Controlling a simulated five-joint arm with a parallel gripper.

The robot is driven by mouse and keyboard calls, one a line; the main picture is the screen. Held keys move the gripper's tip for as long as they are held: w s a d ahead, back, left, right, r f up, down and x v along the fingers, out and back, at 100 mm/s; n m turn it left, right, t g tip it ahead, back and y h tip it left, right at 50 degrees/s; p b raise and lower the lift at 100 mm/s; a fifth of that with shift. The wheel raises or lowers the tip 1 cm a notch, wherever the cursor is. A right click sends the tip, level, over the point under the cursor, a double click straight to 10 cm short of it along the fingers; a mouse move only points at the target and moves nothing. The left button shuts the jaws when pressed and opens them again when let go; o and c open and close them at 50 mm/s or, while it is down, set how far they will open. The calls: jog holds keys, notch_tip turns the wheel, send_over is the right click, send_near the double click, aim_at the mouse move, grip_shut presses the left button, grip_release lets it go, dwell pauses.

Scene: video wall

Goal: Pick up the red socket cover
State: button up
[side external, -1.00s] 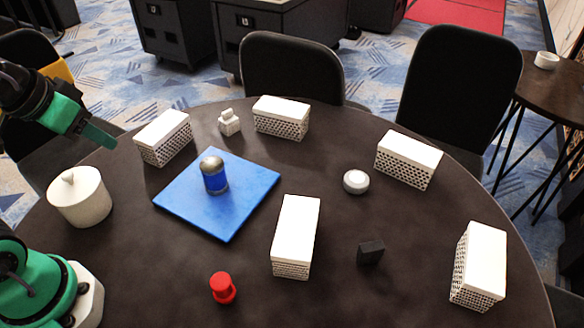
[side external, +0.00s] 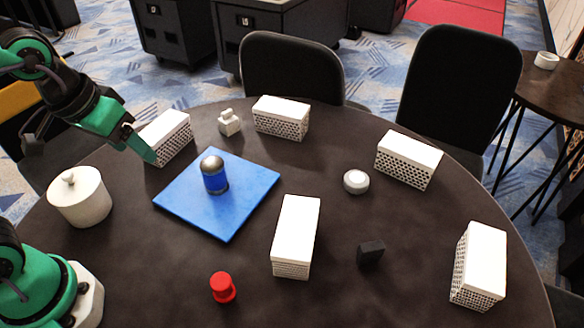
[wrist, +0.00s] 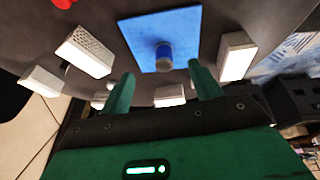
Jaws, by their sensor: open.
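The red socket cover (side external: 223,288) is a small red cylinder with a wider rim, standing near the front of the round dark table. In the wrist view it shows only partly at the top left edge (wrist: 64,3). My gripper (side external: 146,156) is at the left side of the table, above the surface and well away from the red cover, up and to its left. In the wrist view my gripper (wrist: 160,82) has its two green fingers spread apart with nothing held between them.
A blue square board (side external: 235,215) bears a blue cylinder with a metallic top (side external: 214,175). Several white perforated boxes (side external: 297,230), a lidded white pot (side external: 80,197), a white round item (side external: 355,181) and a black block (side external: 370,253) stand around.

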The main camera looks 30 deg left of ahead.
jog(key=d+f+n+g, duration=0.1)
jog(key=d+f+g, duration=0.35)
jog(key=d, duration=0.75)
jog(key=n+y, duration=0.1)
send_over(222, 282)
jog(key=f, duration=0.8)
jog(key=shift+w+d+f, duration=0.2)
jog(key=shift+d, duration=0.05)
jog(key=shift+s+a+f, duration=0.15)
jog(key=shift+f, duration=1.8)
jog(key=shift+s+a+f, duration=0.1)
jog(key=shift+a+f, duration=0.05)
jog(key=shift+f, duration=1.8)
jog(key=shift+c, duration=0.4)
jog(key=c, duration=1)
